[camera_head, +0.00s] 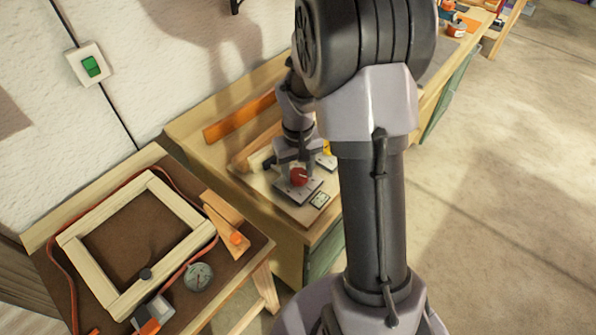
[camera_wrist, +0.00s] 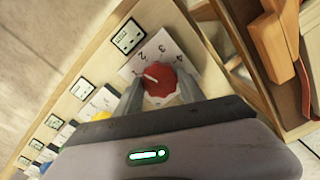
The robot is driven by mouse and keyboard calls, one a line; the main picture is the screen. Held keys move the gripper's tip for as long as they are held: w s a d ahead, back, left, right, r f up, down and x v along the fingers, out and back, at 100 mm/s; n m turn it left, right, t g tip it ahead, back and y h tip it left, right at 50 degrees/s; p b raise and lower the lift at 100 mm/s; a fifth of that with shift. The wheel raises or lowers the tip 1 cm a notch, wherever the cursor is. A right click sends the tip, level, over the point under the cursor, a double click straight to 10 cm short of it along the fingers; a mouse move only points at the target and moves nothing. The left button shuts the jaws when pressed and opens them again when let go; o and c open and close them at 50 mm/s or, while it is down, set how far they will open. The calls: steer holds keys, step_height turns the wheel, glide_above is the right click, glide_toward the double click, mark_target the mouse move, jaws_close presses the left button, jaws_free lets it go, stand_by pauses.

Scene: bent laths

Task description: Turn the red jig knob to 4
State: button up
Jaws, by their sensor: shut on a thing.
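The red jig knob (camera_wrist: 161,84) sits on a pale dial plate (camera_wrist: 170,47) with the numbers 2, 3 and 4 readable around its far side. A white pointer line on the knob points to the left, toward the low-number end, short of the 2. My gripper (camera_wrist: 158,92) is shut on the knob, one grey finger on each side. In the head view the red knob (camera_head: 299,177) shows at the front of the bench, with my gripper (camera_head: 296,163) reaching down to it. Part of the knob's near side is hidden by my gripper.
A yellow knob (camera_wrist: 102,115) and further plates with small marked cards (camera_wrist: 83,88) stand in a row to the left. Orange wood (camera_wrist: 272,45) lies at the right. In the head view, a low table (camera_head: 255,250) holds a wooden frame (camera_head: 180,207) and a round gauge (camera_head: 198,277).

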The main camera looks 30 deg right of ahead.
steer(key=m+b, duration=0.1)
steer(key=m, duration=0.4)
steer(key=m+b, duration=0.1)
steer(key=m, duration=0.5)
steer(key=shift+f, duration=0.1)
steer(key=m+b, duration=0.2)
steer(key=m, duration=0.3)
steer(key=m+b, duration=0.1)
steer(key=m, duration=0.4)
stand_by(0.5)
steer(key=o, duration=1.4)
steer(key=shift+c, duration=0.2)
